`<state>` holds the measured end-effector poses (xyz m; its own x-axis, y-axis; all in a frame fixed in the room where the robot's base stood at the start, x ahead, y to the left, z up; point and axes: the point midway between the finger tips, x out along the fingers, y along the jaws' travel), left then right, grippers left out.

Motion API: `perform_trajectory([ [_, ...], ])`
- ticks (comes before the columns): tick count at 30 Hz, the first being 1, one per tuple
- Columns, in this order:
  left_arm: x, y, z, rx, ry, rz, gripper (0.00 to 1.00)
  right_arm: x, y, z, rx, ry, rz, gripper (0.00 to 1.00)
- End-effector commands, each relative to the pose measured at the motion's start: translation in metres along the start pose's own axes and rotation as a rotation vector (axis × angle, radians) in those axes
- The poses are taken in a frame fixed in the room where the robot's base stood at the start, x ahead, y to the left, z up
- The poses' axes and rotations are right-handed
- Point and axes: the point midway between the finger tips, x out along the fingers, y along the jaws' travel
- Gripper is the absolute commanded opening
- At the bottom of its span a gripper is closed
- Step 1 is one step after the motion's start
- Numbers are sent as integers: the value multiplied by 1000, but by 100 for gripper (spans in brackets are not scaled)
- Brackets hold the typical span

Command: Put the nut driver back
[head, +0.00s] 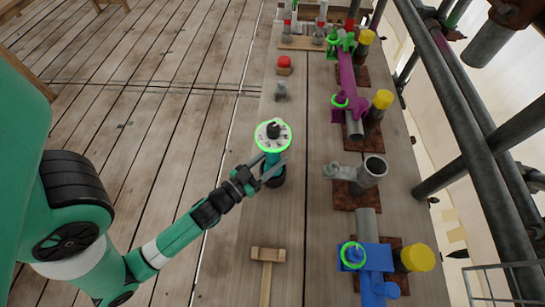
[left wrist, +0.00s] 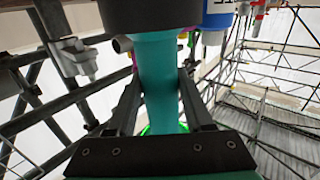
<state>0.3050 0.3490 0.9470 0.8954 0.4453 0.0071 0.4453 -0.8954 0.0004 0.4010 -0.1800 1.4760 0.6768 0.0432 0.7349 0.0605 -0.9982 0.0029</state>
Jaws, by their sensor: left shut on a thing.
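What I take to be the nut driver (head: 272,160) is a teal upright shaft with a round white, green-ringed dial head and a dark base (head: 276,180). My left gripper (head: 263,172) is shut around the teal shaft from the left, below the dial. In the left wrist view, the teal shaft (left wrist: 157,75) runs between the two fingers of my left gripper (left wrist: 160,85), with a wide dark part at the top edge. Whether the dark base rests on the bench I cannot tell. My right gripper is not in view.
A wooden T-shaped piece (head: 268,255) lies on the near bench (head: 300,210). Pipe fittings with yellow caps (head: 382,99) line the right side. Dark scaffold pipes (head: 470,130) stand beyond the right edge.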

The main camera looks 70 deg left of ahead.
Motion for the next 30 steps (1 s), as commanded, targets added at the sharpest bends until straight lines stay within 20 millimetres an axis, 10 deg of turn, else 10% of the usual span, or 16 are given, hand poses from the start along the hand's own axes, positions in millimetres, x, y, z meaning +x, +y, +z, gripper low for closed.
perform_trajectory([
  [6, 0, 0, -3, 0, 7, 1, 0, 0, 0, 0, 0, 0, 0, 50],
  [7, 0, 0, -3, 0, 7, 1, 55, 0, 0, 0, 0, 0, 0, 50],
  [12, 0, 0, -2, 0, 4, 1, 86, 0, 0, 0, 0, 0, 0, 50],
  [30, 0, 0, 2, 0, -1, 0, 100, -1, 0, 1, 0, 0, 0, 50],
])
